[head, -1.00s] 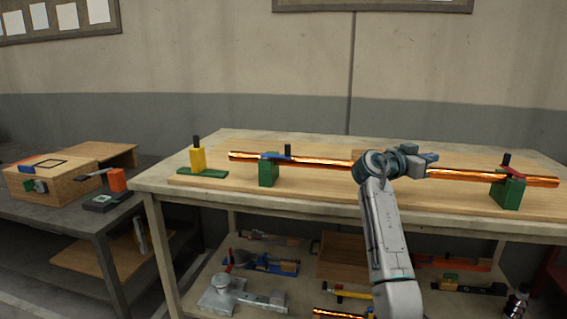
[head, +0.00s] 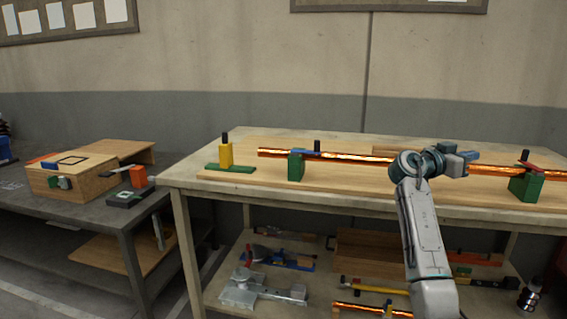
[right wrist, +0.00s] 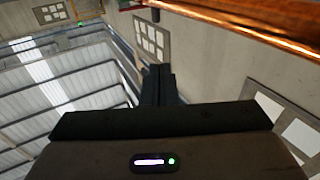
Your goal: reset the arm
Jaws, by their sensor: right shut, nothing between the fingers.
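My right arm rises from the bottom of the head view. Its wrist and gripper (head: 466,158) overlap the copper pipe, right of its middle. In the right wrist view the two dark fingers (right wrist: 158,72) are together with nothing between them. The copper pipe (head: 350,156) lies level across two green supports, the left one (head: 296,166) and the right one (head: 526,186). It also crosses the upper right of the right wrist view (right wrist: 245,28), apart from the fingertips. My left gripper is not in view.
The pipe's supports stand on a wooden workbench (head: 185,182). A yellow block on a green base (head: 226,153) stands at its left. Tools lie on the shelf below. A grey table (head: 100,213) with a wooden box (head: 75,178) stands at the left, across a gap.

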